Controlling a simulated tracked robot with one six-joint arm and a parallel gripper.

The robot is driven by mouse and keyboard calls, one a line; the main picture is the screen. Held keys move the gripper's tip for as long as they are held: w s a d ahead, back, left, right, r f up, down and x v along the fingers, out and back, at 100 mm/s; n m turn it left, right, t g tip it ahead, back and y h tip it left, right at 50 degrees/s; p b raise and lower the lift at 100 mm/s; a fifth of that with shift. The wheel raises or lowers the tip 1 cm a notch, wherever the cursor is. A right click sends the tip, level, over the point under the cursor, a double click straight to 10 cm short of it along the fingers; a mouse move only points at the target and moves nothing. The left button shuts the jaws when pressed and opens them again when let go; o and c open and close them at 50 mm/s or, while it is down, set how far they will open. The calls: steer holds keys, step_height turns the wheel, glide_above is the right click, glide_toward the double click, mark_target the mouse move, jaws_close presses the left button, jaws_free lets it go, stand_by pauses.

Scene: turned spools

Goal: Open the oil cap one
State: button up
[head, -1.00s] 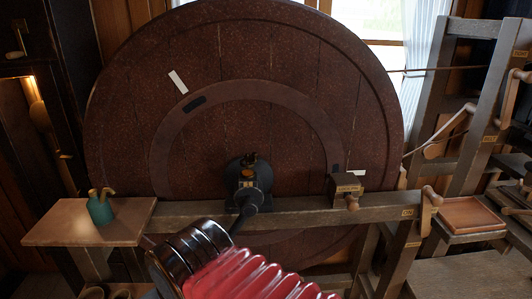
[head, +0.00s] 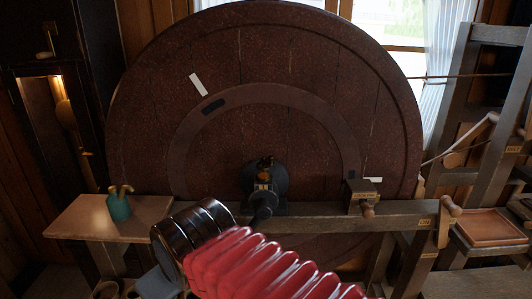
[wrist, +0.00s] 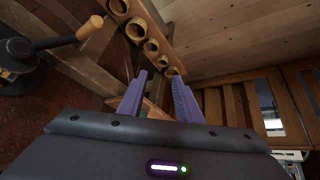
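A black bearing housing (head: 268,185) stands at the centre of the big wheel in the head view, with a small dark brownish cap-like part (head: 265,162) on top. I cannot tell for sure that this is oil cap one. In the wrist view the black housing (wrist: 18,68) is cut by the left edge, and a dark crank with a wooden handle (wrist: 90,28) reaches out from it. My gripper (wrist: 160,85) shows two purple fingers apart with nothing held between them. It is to the right of the housing in that view, clear of it. In the head view my arm hides the fingers.
The big dark wheel (head: 300,60) stands behind a wooden beam (head: 330,216). A small table (head: 75,218) holds a green pot (head: 118,207). A block with a knob (head: 362,190) sits on the beam. A tray (head: 487,228) lies right. Several ring-like cups (wrist: 151,47) line a rail.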

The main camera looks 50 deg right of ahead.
steer(key=w+d+r+m+t+h, duration=0.1)
steer(key=w+d+r+t+h, duration=0.25)
steer(key=d, duration=0.65)
steer(key=w+d+r+t+h, duration=0.1)
steer(key=w+d+r+h, duration=0.1)
steer(key=w+d+r, duration=0.6)
steer(key=w+d+r+m+t+h, duration=0.1)
steer(key=w+d+r+t+h, duration=0.15)
steer(key=d, duration=0.95)
steer(key=s+d+f+m+t, duration=0.1)
steer(key=s+d+f+m, duration=0.1)
steer(key=s, duration=0.3)
steer(key=s+d+f+m+t, duration=0.1)
steer(key=s+d+f+m, duration=0.1)
steer(key=s+f, duration=0.2)
steer(key=shift+s+f, duration=0.3)
steer(key=shift+s, duration=0.85)
